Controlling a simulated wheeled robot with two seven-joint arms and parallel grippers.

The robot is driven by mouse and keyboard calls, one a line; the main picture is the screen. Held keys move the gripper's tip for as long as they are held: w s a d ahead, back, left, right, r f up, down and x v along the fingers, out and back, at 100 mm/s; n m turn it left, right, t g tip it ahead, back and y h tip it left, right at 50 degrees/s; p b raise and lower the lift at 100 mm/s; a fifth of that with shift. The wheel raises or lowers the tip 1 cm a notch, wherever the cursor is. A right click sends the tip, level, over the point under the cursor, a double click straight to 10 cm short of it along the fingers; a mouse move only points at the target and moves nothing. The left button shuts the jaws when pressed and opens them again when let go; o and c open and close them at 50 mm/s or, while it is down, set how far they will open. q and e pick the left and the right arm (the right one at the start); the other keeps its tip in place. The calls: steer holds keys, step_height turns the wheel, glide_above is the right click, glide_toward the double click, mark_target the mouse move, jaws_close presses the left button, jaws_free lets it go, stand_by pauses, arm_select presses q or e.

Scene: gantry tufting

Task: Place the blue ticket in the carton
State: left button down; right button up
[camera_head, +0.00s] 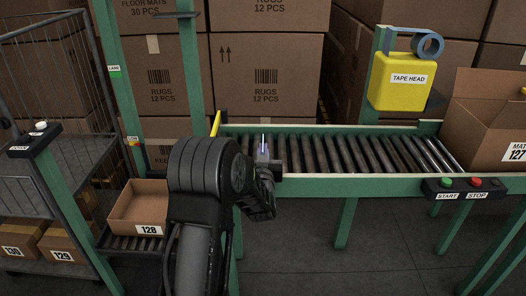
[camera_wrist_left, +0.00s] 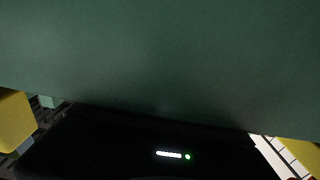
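My left arm reaches up from the bottom middle of the head view. Its gripper (camera_head: 264,156) is at the near left end of the roller conveyor, beside the green frame. The fingers are small and partly hidden by the wrist, so I cannot tell whether they are open or shut. A small pale violet patch shows at the fingertips; I cannot tell what it is. I cannot make out a blue ticket in either view. An open carton marked 128 (camera_head: 137,211) stands left of my arm, partly hidden by it. Another open carton, marked 127 (camera_head: 491,133), stands at the right. My right gripper is not in view.
The roller conveyor (camera_head: 345,152) is bare in its middle. A yellow tape head (camera_head: 401,86) hangs over its far side. START/STOP buttons (camera_head: 461,184) sit at the front right. A wire cage cart (camera_head: 40,75) stands at the left. A dark green surface (camera_wrist_left: 160,50) fills most of the wrist view.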

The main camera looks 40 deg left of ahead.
arm_select(q)
steer(key=shift+f, duration=0.2)
steer(key=c, duration=1.7)
jaws_free()
steer(key=shift+r, duration=0.1)
steer(key=shift+d+r, duration=0.1)
steer(key=shift+r, duration=0.05)
steer(key=v, duration=1.2)
